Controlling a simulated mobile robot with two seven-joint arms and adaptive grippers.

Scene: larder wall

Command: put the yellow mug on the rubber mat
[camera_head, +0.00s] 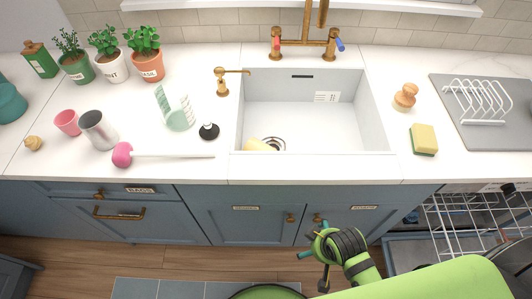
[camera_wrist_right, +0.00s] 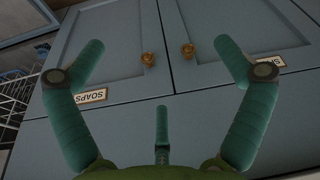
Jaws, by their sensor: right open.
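A pale yellow object (camera_head: 261,145), probably the yellow mug, lies in the sink beside the drain. The sink's front edge hides part of it, and I cannot make out a handle. A flat grey mat (camera_head: 511,137), which looks like the rubber mat, lies on the counter at the far right with a white wire rack on it. My right gripper (camera_head: 313,251) is low in front of the blue cabinet doors, below and to the right of the yellow object. In the right wrist view its teal fingers (camera_wrist_right: 157,50) are spread and empty. My left gripper is not in view.
The white sink (camera_head: 300,117) has a brass tap (camera_head: 304,42) behind it. A sponge (camera_head: 424,139) and a brush (camera_head: 405,97) stand between sink and mat. A pink-headed plunger-like tool (camera_head: 124,154), cups and potted plants are left. An open dishwasher rack (camera_head: 465,218) is lower right.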

